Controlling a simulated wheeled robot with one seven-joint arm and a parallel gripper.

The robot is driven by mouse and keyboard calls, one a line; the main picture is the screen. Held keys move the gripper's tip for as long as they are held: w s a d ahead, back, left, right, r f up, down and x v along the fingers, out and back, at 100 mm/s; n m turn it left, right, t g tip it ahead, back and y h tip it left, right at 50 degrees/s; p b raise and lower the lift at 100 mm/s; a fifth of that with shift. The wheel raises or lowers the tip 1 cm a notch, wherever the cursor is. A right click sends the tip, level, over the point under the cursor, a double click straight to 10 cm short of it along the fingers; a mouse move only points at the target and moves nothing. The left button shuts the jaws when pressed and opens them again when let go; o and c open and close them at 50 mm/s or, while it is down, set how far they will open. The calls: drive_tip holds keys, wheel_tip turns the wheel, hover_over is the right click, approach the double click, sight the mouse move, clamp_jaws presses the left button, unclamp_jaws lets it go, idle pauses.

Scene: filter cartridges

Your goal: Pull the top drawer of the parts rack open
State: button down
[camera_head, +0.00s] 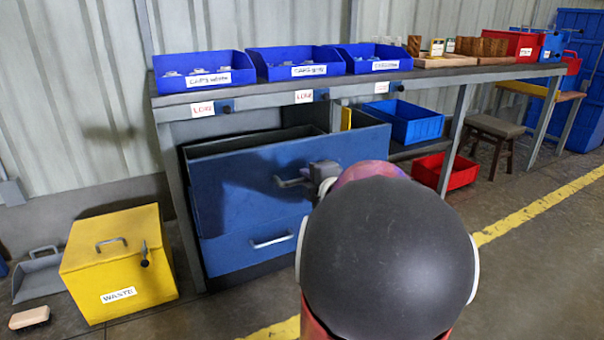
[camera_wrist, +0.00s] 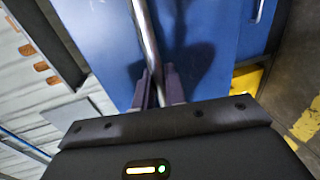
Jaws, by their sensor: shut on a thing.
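The parts rack's top drawer (camera_head: 245,190) is a blue drawer under the bench. It stands out from the frame, with its inside partly visible from above. Its grey bar handle (camera_head: 288,182) is on the front face. My gripper (camera_head: 316,178) is at the right part of this handle, its fingers mostly hidden behind my arm. In the wrist view my gripper (camera_wrist: 159,90) has its two fingers shut on the handle bar (camera_wrist: 146,40), with the blue drawer front (camera_wrist: 95,35) behind. A lower blue drawer (camera_head: 235,248) with its own handle (camera_head: 272,242) is below and closed.
A yellow waste box (camera_head: 118,265) stands on the floor at the left. Blue bins (camera_head: 204,72) line the bench top (camera_head: 270,86). A red bin (camera_head: 443,172) is on the floor to the right. Open floor lies right of my arm, with a yellow line (camera_head: 540,207).

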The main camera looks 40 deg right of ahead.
drive_tip(key=shift+s+a, duration=0.15)
drive_tip(key=shift+s, duration=0.4)
drive_tip(key=c, duration=1.5)
unclamp_jaws()
drive_tip(key=shift+c, duration=0.2)
drive_tip(key=p+v, duration=0.1)
drive_tip(key=v, duration=0.6)
drive_tip(key=shift+s, duration=0.35)
drive_tip(key=shift+a+r, duration=0.1)
drive_tip(key=shift+r, duration=0.05)
